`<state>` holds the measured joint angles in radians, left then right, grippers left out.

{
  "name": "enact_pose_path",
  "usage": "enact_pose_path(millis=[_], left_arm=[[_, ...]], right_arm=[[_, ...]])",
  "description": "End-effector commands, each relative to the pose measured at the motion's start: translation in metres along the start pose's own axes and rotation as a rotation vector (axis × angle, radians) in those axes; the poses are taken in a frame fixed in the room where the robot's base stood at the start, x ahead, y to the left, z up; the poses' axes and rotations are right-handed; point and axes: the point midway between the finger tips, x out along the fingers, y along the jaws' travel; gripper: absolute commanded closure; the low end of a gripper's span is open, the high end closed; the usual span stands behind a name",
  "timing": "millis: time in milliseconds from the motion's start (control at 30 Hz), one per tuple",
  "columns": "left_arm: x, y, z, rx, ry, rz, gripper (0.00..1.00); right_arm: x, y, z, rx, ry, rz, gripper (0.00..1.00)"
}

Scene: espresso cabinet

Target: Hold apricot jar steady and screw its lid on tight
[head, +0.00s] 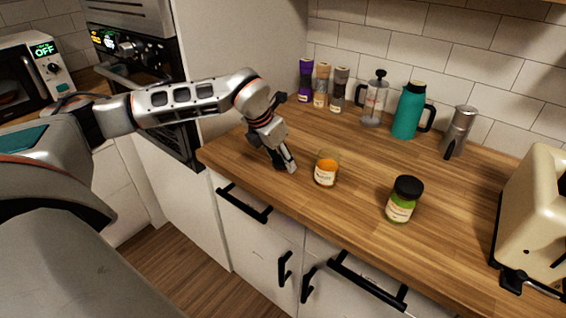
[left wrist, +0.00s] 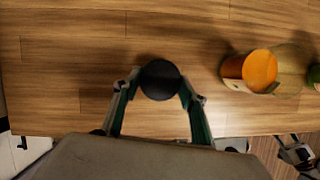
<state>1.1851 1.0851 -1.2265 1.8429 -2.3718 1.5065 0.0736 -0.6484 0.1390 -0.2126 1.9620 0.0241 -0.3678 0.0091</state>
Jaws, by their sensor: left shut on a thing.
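The apricot jar (head: 326,172) stands upright and uncapped on the wooden counter near its front edge, orange filling and a pale label showing. In the left wrist view the open jar (left wrist: 259,70) is to the right of my gripper. My left gripper (head: 288,164) is just left of the jar, apart from it, low over the counter. In the left wrist view my left gripper (left wrist: 160,88) is shut on a round black lid (left wrist: 160,78). I cannot tell whether the lid touches the counter.
A green jar with a black lid (head: 404,199) stands to the right. Spice jars (head: 321,87), a French press (head: 374,100), a teal jug (head: 409,112) and a moka pot (head: 457,133) line the back. A cream toaster (head: 537,215) is at right. Counter around the apricot jar is clear.

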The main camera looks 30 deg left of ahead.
Motion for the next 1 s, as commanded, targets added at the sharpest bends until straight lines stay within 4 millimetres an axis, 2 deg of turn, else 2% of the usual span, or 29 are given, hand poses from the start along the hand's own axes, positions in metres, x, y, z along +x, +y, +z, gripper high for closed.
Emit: enact_pose_path(millis=[267, 467, 567, 800, 1000], left_arm=[[-0.004, 0.0, 0.002, 0.0, -0.001, 0.0, 0.73], [-0.024, 0.0, 0.011, 0.0, -0.003, 0.001, 0.73], [-0.043, 0.001, 0.019, 0.0, -0.006, 0.002, 0.73], [-0.105, 0.0, 0.045, 0.0, -0.007, 0.001, 0.73], [-0.15, 0.0, 0.063, 0.001, -0.005, 0.001, 0.73]], right_arm=[[0.0, 0.0, 0.0, 0.0, 0.0, 0.0, 0.6], [0.0, 0.0, 0.0, 0.0, 0.0, 0.0, 0.6], [0.0, 0.0, 0.0, 0.0, 0.0, 0.0, 0.6], [-0.002, 0.001, -0.003, 0.0, 0.001, 0.0, 0.6], [-0.003, 0.001, -0.005, 0.0, 0.002, 0.001, 0.6]])
